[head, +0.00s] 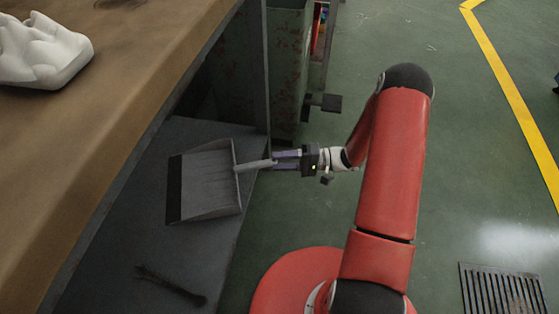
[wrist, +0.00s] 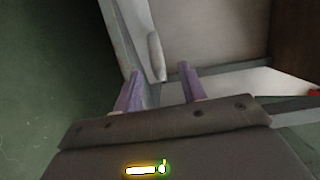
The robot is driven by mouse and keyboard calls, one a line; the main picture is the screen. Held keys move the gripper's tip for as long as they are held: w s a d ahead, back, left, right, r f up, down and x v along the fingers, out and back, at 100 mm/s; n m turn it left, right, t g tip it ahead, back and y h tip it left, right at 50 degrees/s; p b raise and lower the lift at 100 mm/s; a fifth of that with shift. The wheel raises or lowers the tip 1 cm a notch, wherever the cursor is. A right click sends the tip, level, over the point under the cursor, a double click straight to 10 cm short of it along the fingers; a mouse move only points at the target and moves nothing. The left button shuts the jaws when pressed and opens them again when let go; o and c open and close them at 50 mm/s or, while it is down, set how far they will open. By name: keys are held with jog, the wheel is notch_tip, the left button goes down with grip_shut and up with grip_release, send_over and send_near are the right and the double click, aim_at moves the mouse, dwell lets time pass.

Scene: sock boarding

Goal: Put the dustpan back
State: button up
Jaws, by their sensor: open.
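The grey dustpan (head: 210,182) lies on the dark grey low shelf (head: 120,240) under the workbench. Its dark lip faces left and its short pale handle points right, towards my gripper. My gripper (head: 274,160) is open at the handle's end, with its purple fingers pointing left. In the wrist view, the rounded handle (wrist: 156,57) shows just ahead of and between the open fingertips (wrist: 160,72). I cannot tell whether a finger touches it.
A brown workbench top (head: 125,75) overhangs the shelf, with a white object (head: 42,50) on it. A grey post (head: 257,65) and a rusty green bin (head: 288,60) stand behind the handle. A dark tool (head: 172,286) lies on the shelf.

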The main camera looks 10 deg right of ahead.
jog(key=s+d, duration=0.1)
jog(key=d, duration=1)
jog(key=w+r+n+t+h, duration=0.2)
jog(key=w+r+t+h, duration=0.65)
jog(key=w+r, duration=0.5)
jog(key=s+d+r+t+h, duration=0.15)
jog(key=d+r+h, duration=0.25)
jog(key=r+h, duration=0.6)
jog(key=s+r+m+g+h, duration=0.1)
jog(key=s+r+m+h, duration=0.1)
jog(key=s+r, duration=0.75)
jog(key=s+a+f+g+y, duration=0.1)
jog(key=s+a, duration=0.2)
jog(key=s, duration=0.4)
jog(key=s+a+f+g, duration=0.1)
jog(key=s+a+g, duration=0.1)
jog(key=s, duration=0.6)
jog(key=s+a+f+n+g+y, duration=0.1)
jog(key=s+a, duration=0.3)
jog(key=s, duration=0.4)
jog(key=shift+f+g+y+p, duration=0.35)
jog(key=shift+f+g+p, duration=0.1)
jog(key=shift+g, duration=0.15)
